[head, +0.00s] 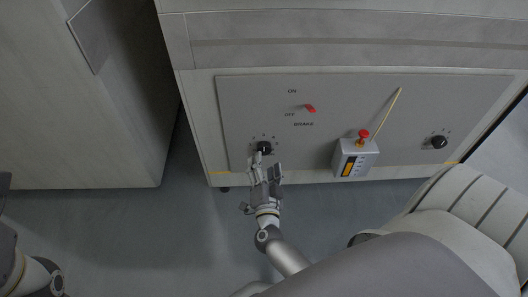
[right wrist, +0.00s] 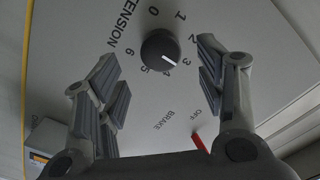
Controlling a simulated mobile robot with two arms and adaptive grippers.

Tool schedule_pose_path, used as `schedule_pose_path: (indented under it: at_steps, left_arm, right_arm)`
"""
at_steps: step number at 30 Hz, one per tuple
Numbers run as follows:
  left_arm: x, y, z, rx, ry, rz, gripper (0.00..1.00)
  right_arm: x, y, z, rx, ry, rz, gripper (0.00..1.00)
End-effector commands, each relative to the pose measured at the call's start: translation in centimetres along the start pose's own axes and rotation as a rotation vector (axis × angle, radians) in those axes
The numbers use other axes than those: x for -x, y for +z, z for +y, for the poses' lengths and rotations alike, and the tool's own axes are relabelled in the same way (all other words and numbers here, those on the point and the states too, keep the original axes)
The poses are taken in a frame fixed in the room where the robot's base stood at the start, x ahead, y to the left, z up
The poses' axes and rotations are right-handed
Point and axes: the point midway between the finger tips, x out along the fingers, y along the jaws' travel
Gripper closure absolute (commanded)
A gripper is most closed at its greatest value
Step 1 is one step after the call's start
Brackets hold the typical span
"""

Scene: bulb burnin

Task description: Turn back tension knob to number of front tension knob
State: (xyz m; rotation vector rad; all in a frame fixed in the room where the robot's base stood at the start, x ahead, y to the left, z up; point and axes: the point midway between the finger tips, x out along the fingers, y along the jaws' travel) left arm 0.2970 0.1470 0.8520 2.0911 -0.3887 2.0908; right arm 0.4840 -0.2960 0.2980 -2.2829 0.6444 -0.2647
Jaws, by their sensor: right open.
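In the head view one black tension knob (head: 263,147) is at the left of the grey panel (head: 235,110), another (head: 439,142) at its right. My right gripper (head: 260,160) is at the left knob, partly covering it. In the right wrist view that knob (right wrist: 160,49) sits between the spread, open fingers of my right gripper (right wrist: 160,75), with gaps on both sides. Its white pointer line lies between 3 and 4 on a 0 to 6 dial marked TENSION. The right knob's number is too small to read. My left gripper is out of view.
A red brake switch (head: 309,108) with ON, OFF and BRAKE labels is on the panel. A grey control box (head: 345,152) with a red button and a yellow rod is between the knobs. A large cabinet (head: 110,110) stands at left; clear floor (head: 140,220) lies in front.

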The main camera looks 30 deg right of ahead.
Motion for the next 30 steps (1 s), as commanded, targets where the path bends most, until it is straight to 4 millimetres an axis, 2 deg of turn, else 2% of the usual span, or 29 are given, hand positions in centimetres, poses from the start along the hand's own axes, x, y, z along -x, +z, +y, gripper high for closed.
schedule_pose_path:
  at_steps: [3, 10, 15, 30]
  left_arm:
    - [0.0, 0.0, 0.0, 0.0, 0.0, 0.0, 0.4]
    - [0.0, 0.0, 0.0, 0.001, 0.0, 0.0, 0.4]
    - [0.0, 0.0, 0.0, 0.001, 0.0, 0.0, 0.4]
    - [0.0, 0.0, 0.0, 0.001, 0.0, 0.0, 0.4]
  right_arm:
    - [2.7, 0.1, 0.1, 0.0, 0.002, -0.003, 0.37]
    - [5.9, 0.0, 0.1, 0.0, 0.001, -0.001, 0.37]
    - [6.5, 0.0, 0.0, 0.0, 0.0, 0.0, 0.37]
    - [6.5, -0.1, -0.1, 0.0, -0.003, 0.001, 0.37]
